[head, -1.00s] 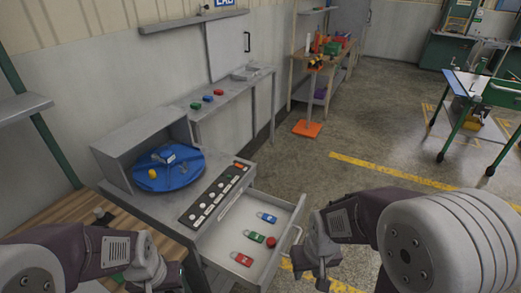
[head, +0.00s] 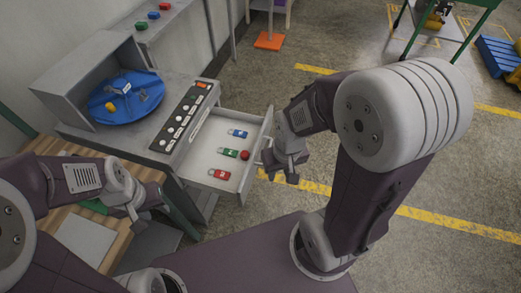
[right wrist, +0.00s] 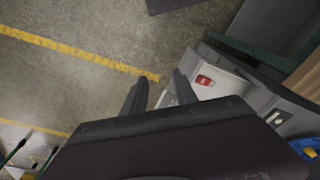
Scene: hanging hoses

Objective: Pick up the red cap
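The red cap (head: 245,155) is a small round red piece in the open grey drawer (head: 200,183), near its right wall. Blue (head: 238,133), green (head: 230,153) and red (head: 219,174) padlocks lie in the drawer beside it. My right gripper (head: 281,176) is outside the drawer, just right of its front handle, apart from the cap. In the right wrist view its two fingers (right wrist: 160,92) stand apart with nothing between them. That view shows the red padlock (right wrist: 205,81); I cannot make out the cap there. My left gripper (head: 137,212) is at lower left, away from the drawer; its opening is unclear.
The drawer's front wall and handle (head: 268,148) stand between my right gripper and the cap. A blue round tray (head: 125,97) and a button panel (head: 183,118) are on the cabinet top. A wooden bench (head: 105,240) is at lower left.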

